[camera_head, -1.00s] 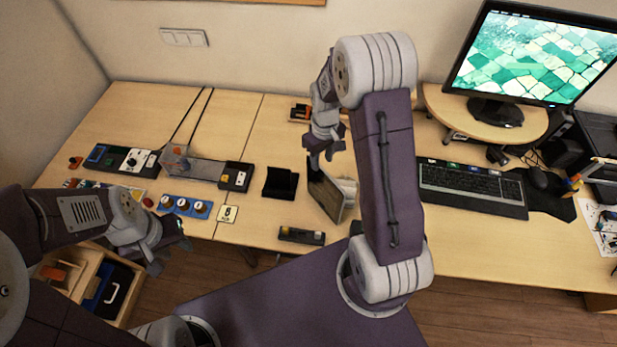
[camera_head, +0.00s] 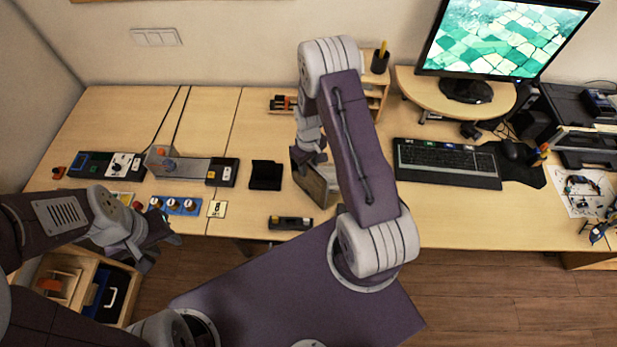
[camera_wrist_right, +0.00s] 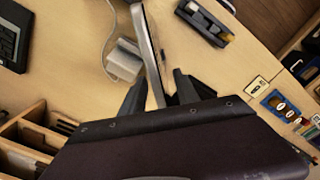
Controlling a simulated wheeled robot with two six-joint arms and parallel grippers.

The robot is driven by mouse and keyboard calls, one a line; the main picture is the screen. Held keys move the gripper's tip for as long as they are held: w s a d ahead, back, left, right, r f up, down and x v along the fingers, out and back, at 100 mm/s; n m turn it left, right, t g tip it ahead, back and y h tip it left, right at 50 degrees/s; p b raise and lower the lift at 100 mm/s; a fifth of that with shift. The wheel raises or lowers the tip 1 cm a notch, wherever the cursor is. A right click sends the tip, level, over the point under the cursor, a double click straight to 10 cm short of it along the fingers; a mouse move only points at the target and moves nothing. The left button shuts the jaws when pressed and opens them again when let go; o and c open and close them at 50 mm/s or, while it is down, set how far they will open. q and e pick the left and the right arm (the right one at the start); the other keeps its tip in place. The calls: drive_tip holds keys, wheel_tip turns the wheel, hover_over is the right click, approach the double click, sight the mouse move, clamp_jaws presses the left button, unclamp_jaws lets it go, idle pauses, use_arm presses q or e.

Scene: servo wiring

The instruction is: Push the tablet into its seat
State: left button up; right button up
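The tablet (camera_head: 315,186) stands on edge, tilted, on the desk just right of a black stand (camera_head: 266,175) that looks like its seat. In the right wrist view the tablet (camera_wrist_right: 150,50) is seen nearly edge-on. My right gripper (camera_head: 312,158) is at the tablet's upper edge. In the right wrist view its two fingers (camera_wrist_right: 160,85) are apart on either side of the tablet, with a narrow gap on the right side. My left gripper (camera_head: 152,243) hangs empty beyond the desk's front edge; its fingers appear apart.
A white adapter (camera_wrist_right: 124,60) with a cable lies close beside the tablet. A small black tray (camera_head: 290,223) lies in front. A keyboard (camera_head: 446,161) is to the right and a wooden organizer (camera_head: 376,88) behind. Control boxes (camera_head: 112,165) fill the left side.

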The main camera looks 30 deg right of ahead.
drive_tip(key=shift+w+f, duration=0.1)
drive_tip(key=shift+f, duration=0.05)
drive_tip(key=shift+f, duration=0.25)
idle(0.3)
clamp_jaws()
idle(1.4)
